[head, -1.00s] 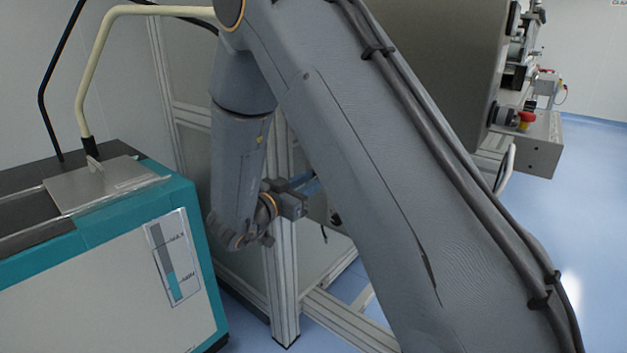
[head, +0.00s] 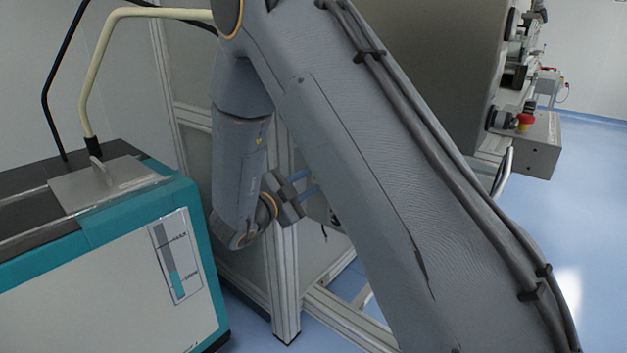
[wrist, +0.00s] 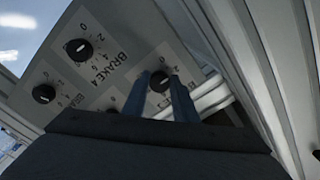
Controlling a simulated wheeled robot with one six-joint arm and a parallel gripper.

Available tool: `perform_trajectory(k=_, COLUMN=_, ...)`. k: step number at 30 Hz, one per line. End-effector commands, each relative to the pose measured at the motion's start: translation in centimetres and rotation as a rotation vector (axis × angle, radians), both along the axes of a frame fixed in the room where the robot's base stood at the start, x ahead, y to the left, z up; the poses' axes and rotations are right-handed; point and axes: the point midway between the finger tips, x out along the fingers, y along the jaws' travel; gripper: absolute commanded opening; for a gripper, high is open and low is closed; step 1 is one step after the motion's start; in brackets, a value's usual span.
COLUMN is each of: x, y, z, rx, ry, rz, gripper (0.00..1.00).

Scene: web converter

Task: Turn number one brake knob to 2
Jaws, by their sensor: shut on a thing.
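In the wrist view, the panel (wrist: 120,87) shows several round black knobs with white pointer marks and printed number scales, seen tilted and partly upside down. One knob (wrist: 160,80) sits between the two blue fingers of my gripper (wrist: 157,84), which is shut on it. A second knob (wrist: 80,50) is up and to the left, and a third knob (wrist: 44,93) is further left. Labels read "BRAKE", but their numbers are hard to read. The scale around the gripped knob is partly hidden by the fingers. In the head view, my gripper (head: 308,183) reaches behind my arm; the knobs are hidden there.
A teal and white cabinet (head: 110,290) with a metal lid plate stands at the left. Metal frame posts (head: 286,290) stand beside my gripper. Blue floor is open at the right.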

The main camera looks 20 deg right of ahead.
Motion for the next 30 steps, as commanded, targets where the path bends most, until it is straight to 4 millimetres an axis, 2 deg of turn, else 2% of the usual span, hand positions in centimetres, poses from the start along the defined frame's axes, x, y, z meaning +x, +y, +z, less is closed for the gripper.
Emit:
perform_trajectory(k=9, x=-0.02, y=0.07, z=-0.06, rx=0.061, ry=-0.08, rz=0.001, gripper=0.03)
perform_trajectory(k=24, x=-0.03, y=0.08, z=-0.06, rx=0.068, ry=-0.09, rz=0.001, gripper=0.03)
perform_trajectory(k=25, x=-0.02, y=0.07, z=-0.06, rx=0.068, ry=-0.09, rz=0.001, gripper=0.31)
perform_trajectory(k=27, x=-0.01, y=0.05, z=-0.05, rx=0.068, ry=-0.091, rz=0.0, gripper=0.42)
perform_trajectory(k=30, x=0.0, y=-0.01, z=-0.02, rx=0.068, ry=-0.092, rz=-0.001, gripper=0.44)
